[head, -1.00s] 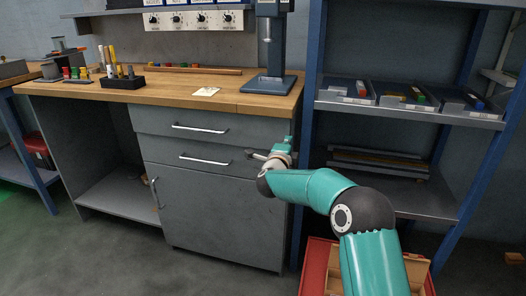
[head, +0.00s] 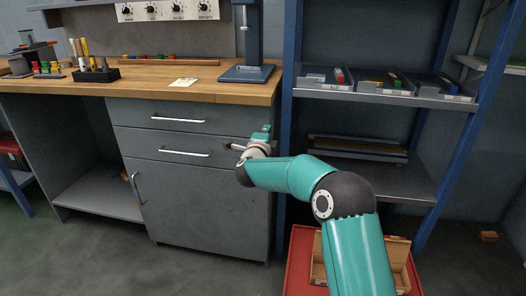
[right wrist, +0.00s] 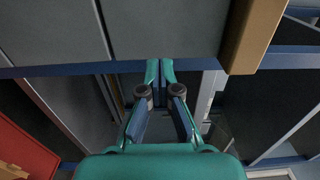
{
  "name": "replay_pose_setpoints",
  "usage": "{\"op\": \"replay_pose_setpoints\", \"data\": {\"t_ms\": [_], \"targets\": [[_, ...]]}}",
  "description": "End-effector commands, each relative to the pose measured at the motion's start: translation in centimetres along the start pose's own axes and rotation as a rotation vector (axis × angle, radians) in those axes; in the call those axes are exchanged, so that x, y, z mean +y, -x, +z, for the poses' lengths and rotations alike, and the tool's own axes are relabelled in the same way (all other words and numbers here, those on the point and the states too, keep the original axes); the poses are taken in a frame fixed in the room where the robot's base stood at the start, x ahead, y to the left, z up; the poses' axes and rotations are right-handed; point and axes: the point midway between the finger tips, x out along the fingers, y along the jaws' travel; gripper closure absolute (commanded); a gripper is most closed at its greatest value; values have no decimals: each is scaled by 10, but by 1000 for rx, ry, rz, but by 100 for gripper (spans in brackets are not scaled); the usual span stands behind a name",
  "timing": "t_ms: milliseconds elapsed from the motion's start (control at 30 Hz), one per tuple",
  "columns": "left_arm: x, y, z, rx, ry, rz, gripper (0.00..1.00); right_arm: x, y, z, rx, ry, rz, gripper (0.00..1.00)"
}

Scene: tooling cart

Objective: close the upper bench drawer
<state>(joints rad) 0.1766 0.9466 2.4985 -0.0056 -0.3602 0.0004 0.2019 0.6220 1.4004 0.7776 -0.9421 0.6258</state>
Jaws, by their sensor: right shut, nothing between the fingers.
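The upper bench drawer (head: 215,120) is grey with a silver bar handle, just under the wooden worktop. Its front looks about flush with the lower drawer, and no interior shows. My right gripper (head: 230,146) is shut and empty. In the head view it appears by the right end of the lower drawer (head: 143,143), right of that drawer's handle. In the right wrist view the shut fingertips (right wrist: 160,64) overlap the edge of a grey panel, with a seam to their left. Contact cannot be told. My left gripper is out of view.
The wooden worktop (head: 150,86) overhangs the drawers. A blue shelf post (head: 285,120) stands close to the right of the bench, by my arm. A red box (head: 300,262) is at the lower right. Open floor lies in front of the cabinet.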

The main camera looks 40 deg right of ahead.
Motion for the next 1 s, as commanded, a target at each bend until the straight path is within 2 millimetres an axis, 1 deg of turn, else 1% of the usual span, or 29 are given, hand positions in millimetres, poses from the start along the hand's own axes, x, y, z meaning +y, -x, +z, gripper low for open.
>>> {"op": "replay_pose_setpoints", "data": {"t_ms": [33, 67, 133, 400, 533, 700, 867, 967, 1000], "targets": [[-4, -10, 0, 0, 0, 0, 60, 4, 10, 4, -5, -1, -1, 100], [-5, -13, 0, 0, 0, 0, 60, 6, 17, 7, -8, -1, 1, 100], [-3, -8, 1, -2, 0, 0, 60, 0, 30, 7, -7, 0, 4, 100], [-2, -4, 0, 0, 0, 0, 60, 1, 84, 8, -9, 1, 6, 100], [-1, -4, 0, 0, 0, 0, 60, 2, 103, 8, -8, 1, 6, 100], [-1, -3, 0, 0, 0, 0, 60, 3, 115, 7, -5, 0, 6, 100], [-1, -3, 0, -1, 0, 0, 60, 6, 115, 5, -1, 3, 9, 100], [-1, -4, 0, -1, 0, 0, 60, 23, 112, 6, 2, 26, 30, 100], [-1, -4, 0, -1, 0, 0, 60, 36, 112, 7, 0, 43, 46, 100]]}}
